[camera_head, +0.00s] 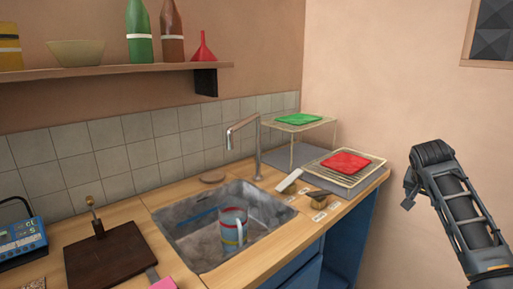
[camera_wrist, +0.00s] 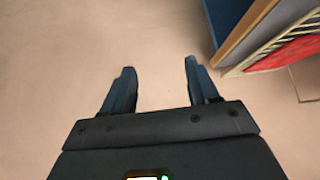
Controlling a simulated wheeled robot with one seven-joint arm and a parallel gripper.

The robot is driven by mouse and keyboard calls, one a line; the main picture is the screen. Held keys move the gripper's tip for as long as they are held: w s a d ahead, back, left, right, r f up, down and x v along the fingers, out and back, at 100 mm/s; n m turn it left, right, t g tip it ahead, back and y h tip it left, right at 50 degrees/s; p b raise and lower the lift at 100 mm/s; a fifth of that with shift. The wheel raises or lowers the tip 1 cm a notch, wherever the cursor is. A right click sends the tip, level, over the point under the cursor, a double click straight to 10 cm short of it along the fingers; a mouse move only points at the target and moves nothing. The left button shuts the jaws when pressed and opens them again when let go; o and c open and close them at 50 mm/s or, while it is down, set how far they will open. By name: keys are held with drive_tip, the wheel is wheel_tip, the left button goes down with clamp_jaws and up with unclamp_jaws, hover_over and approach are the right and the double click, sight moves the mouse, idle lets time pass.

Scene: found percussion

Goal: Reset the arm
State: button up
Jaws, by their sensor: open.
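My arm reaches up at the right of the head view, with my gripper (camera_head: 410,191) at its upper left end, in front of the bare wall and apart from the counter. In the wrist view my gripper (camera_wrist: 158,85) shows two dark blue-grey fingers spread wide. Nothing is between them; only plain pale surface shows beyond. The red square (camera_head: 345,162) on the wire rack is to the left of my gripper in the head view.
The wooden counter (camera_head: 315,228) holds a sink (camera_head: 190,216) with a striped mug (camera_head: 232,228), a faucet (camera_head: 257,150), a wire rack (camera_head: 372,177), a green square (camera_head: 299,119) and a dark board (camera_head: 106,258). A shelf (camera_head: 110,71) carries bottles. The counter's edge (camera_wrist: 245,35) is close at upper right in the wrist view.

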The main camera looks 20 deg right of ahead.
drive_tip(key=a+f+n+t+y, duration=0.1)
drive_tip(key=a+f+n+t, duration=0.1)
drive_tip(key=a+f, duration=0.7)
drive_tip(key=a+f+n+t+y, duration=0.2)
drive_tip(key=a+f, duration=0.4)
drive_tip(key=a, duration=0.6)
drive_tip(key=s+a+f+n+t+y, duration=0.1)
drive_tip(key=s+a+f, duration=0.2)
drive_tip(key=s+a, duration=0.4)
drive_tip(key=s+a+f+n+t+y, duration=0.1)
drive_tip(key=s+a+f+t, duration=0.1)
drive_tip(key=s+a, duration=0.5)
drive_tip(key=s+a+r+n+t, duration=0.1)
drive_tip(key=s+a+r, duration=0.1)
drive_tip(key=s+a, duration=0.45)
drive_tip(key=s+a+r+n+t, duration=0.1)
drive_tip(key=s+a+n, duration=0.15)
drive_tip(key=s, duration=0.75)
drive_tip(key=s+r+n+t+y, duration=0.2)
drive_tip(key=s+r+n, duration=0.1)
drive_tip(key=s+r, duration=1)
drive_tip(key=shift+s+r, duration=0.25)
drive_tip(key=shift+s, duration=0.15)
